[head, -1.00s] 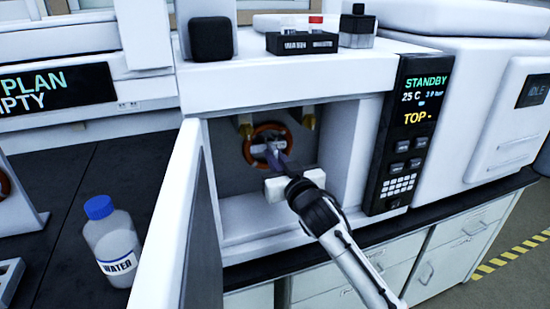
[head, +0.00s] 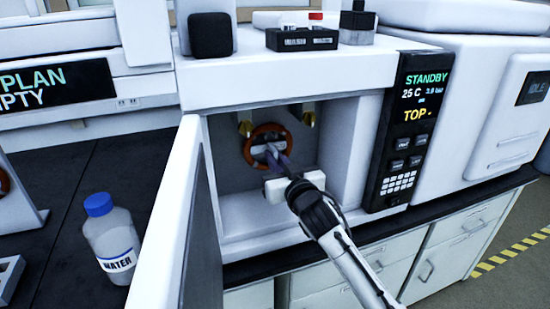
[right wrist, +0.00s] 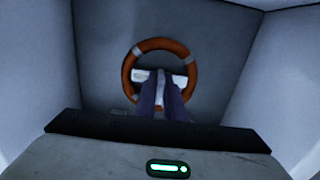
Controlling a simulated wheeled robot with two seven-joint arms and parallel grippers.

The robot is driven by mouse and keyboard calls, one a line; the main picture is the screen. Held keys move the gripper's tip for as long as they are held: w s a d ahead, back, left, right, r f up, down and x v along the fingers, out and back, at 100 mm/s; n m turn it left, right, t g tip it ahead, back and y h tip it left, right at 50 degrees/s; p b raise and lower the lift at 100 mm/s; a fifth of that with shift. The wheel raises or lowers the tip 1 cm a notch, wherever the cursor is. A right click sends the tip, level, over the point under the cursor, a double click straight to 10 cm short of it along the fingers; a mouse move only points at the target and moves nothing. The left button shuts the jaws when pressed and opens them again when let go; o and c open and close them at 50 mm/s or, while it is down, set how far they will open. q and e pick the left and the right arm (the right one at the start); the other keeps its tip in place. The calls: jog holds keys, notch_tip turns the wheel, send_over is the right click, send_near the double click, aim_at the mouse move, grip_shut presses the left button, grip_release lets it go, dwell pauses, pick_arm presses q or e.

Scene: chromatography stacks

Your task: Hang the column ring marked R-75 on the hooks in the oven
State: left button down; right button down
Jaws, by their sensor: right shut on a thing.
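The orange column ring (head: 267,147) is inside the open oven (head: 350,150), with a white tag across its middle; the marking is too small to read. My right gripper (head: 276,158) reaches into the oven and is shut on the ring's tag part. The ring also shows in the right wrist view (right wrist: 160,45), upright between the oven walls, with the fingers (right wrist: 160,95) on its white tag. Two brass hooks, a left one (head: 245,128) and a right one (head: 308,118), are at the top of the oven, near the ring's upper edge. My left gripper is out of view.
The oven door (head: 165,225) stands open at the left. A water bottle (head: 110,238) stands on the dark bench beyond it. Another ring (head: 3,182) is at the left edge. The control panel (head: 405,130) is right of the oven opening.

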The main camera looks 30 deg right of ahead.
jog(key=shift+f, duration=0.15)
jog(key=c, duration=1.8)
grip_release()
jog(key=shift+o, duration=0.2)
jog(key=shift+s, duration=0.1)
jog(key=p+v, duration=0.3)
jog(key=v, duration=0.7)
jog(key=shift+f, duration=0.2)
